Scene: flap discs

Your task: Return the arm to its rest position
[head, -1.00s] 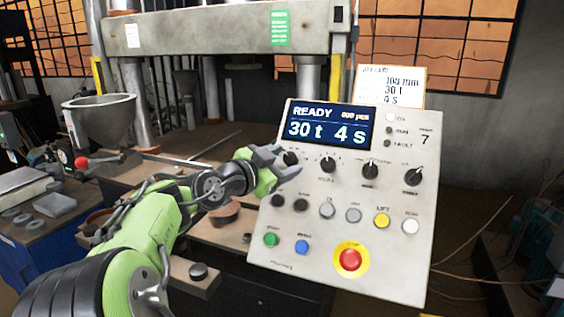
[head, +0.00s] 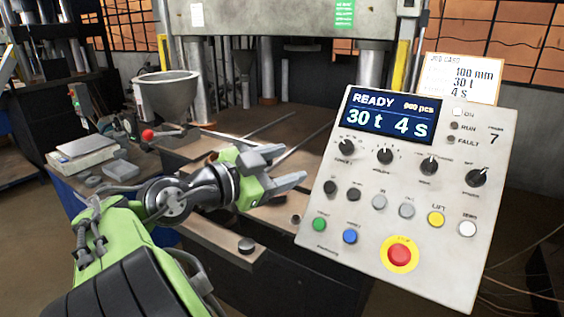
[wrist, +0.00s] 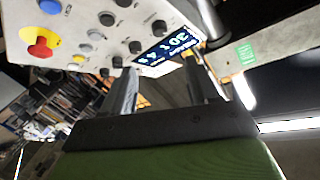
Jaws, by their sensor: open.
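My gripper (head: 285,168) is at the end of my green and grey arm, in front of the press bed and left of the control panel (head: 365,245). Its two grey fingers are apart with nothing between them, and they point toward the panel without touching it. In the wrist view the fingers of my gripper (wrist: 162,88) show spread, with the tilted panel (wrist: 85,40) beyond them. The panel display (head: 388,115) reads READY, 30 t and 4 s.
A job card (head: 458,78) stands on top of the panel. A grey hopper (head: 166,97) and a red ball knob (head: 148,134) are at the left. A scale (head: 75,152) sits on the side bench. The press head (head: 270,18) spans the back.

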